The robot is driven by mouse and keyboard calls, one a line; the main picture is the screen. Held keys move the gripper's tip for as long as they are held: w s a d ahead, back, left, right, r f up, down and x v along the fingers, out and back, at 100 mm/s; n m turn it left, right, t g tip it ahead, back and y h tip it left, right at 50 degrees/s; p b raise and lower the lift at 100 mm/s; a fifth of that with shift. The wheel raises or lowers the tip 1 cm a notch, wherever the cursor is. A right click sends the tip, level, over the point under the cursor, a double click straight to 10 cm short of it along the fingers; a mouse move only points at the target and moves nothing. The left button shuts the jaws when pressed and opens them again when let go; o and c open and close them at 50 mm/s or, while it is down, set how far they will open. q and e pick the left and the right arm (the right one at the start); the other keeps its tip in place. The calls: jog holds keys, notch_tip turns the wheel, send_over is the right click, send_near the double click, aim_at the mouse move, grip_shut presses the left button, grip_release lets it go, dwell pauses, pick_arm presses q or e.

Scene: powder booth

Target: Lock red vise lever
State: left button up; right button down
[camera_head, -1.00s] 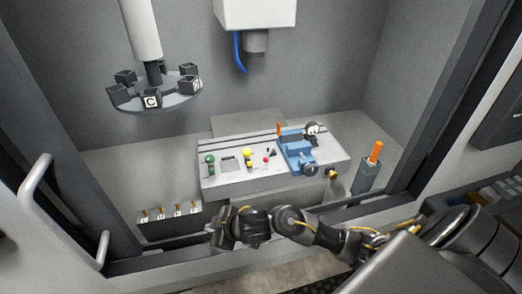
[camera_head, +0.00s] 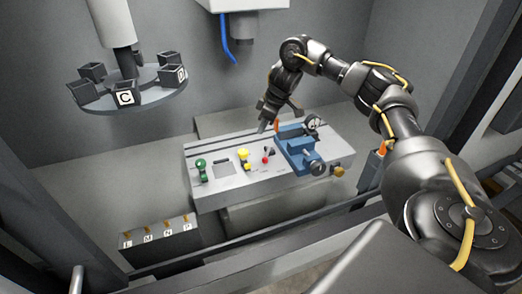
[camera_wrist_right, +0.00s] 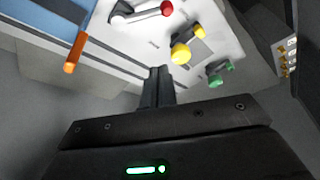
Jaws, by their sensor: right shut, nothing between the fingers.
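The red-knobbed lever (camera_head: 265,160) stands on the grey panel, just left of the blue vise (camera_head: 297,150). In the right wrist view its red ball (camera_wrist_right: 167,8) and metal shaft show at the top edge. My right gripper (camera_head: 262,127) points down over the back part of the panel, behind the red knob and apart from it. In the wrist view its fingers (camera_wrist_right: 158,72) are together with nothing between them. An orange handle (camera_wrist_right: 75,53) shows at the left there, near the blue vise body. My left gripper is out of view.
A yellow knob (camera_head: 243,153) and a green knob (camera_head: 201,165) stand on the panel (camera_head: 225,184) left of the red one. A lettered carousel (camera_head: 150,95) hangs at the left. A lettered block (camera_head: 160,238) stands at front left.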

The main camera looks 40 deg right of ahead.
aim_at(268, 153)
jog(key=shift+a, duration=0.15)
jog(key=shift+f, duration=0.1)
jog(key=x, duration=0.9)
jog(key=shift+w+a+f+p, duration=0.15)
jog(key=shift+w+f+p, duration=0.05)
jog(key=shift+f+p, duration=0.15)
jog(key=s+d+p, duration=0.1)
jog(key=s+d, duration=0.1)
jog(key=shift+s+f+p, duration=0.2)
jog(key=shift+s+p, duration=0.1)
jog(key=shift+p, duration=0.1)
jog(key=shift+s+d+f, duration=0.15)
jog(key=shift+s+d, duration=0.1)
jog(key=shift+s, duration=0.15)
jog(key=shift+w+a, duration=0.1)
jog(key=shift+w, duration=0.05)
